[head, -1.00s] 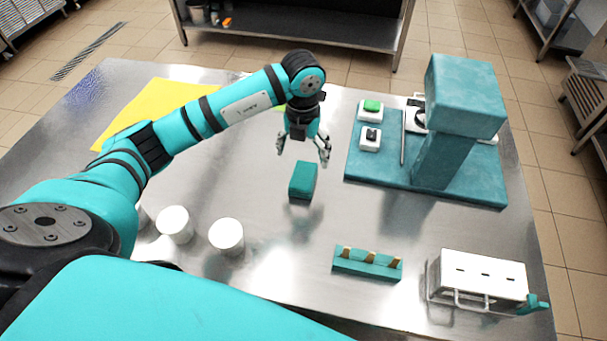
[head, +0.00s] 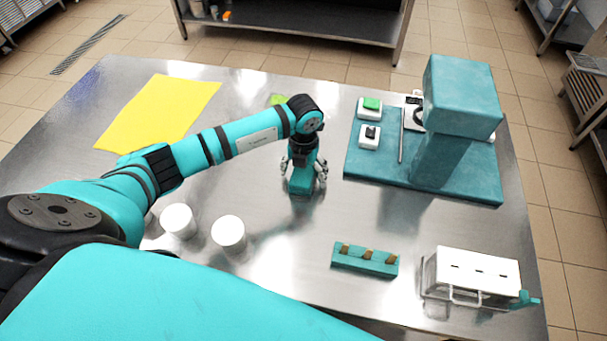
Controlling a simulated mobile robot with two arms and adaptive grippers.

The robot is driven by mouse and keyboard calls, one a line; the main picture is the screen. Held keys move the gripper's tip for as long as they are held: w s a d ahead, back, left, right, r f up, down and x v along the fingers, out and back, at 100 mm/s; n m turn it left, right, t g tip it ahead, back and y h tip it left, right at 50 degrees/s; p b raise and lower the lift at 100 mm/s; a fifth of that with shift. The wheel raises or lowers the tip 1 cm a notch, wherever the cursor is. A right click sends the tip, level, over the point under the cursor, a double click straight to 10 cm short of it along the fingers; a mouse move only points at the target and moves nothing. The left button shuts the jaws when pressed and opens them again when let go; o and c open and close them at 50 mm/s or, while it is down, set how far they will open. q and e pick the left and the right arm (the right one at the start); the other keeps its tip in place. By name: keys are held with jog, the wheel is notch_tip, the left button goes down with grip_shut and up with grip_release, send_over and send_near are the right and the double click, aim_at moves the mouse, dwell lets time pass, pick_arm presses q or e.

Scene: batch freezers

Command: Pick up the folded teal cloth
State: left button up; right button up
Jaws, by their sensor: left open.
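The folded teal cloth (head: 301,183) is a small block-like bundle lying on the steel table, near its middle. My left gripper (head: 306,183) points down right over the cloth, with its fingers spread on either side of it. The gripper hides the cloth's upper part. I cannot tell whether the fingers touch it. My right gripper is not in view.
The steel table (head: 260,275) also holds a teal machine stand (head: 460,95) at right, a teal rack (head: 365,260), a white slotted box (head: 478,270), white cups (head: 228,232) and a yellow sheet (head: 160,110). Bare table surrounds the cloth.

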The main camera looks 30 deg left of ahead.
aim_at(304, 171)
pick_arm(q)
jog(key=c, duration=1.3)
jog(key=shift+o, duration=0.2)
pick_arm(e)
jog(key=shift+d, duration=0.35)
pick_arm(q)
jog(key=shift+r, duration=0.15)
jog(key=shift+w+r, duration=0.1)
jog(key=shift+r, duration=0.45)
notch_tip(304, 171, up, 2)
jog(key=shift+b, duration=0.65)
jog(key=w+a+b, duration=0.1)
jog(key=w+b, duration=0.1)
jog(key=w, duration=0.2)
jog(key=w+a+r+b, duration=0.1)
jog(key=w+a+b, duration=0.1)
jog(key=w, duration=0.2)
jog(key=w+a+b, duration=0.2)
jog(key=w, duration=0.3)
jog(key=shift+a+r, duration=0.15)
jog(key=shift+w+a+r, duration=0.1)
jog(key=shift+w+a, duration=0.1)
jog(key=shift+w, duration=0.25)
jog(key=shift+w+a+r, duration=0.1)
jog(key=shift+w+a, duration=0.05)
jog(key=shift+w, duration=0.25)
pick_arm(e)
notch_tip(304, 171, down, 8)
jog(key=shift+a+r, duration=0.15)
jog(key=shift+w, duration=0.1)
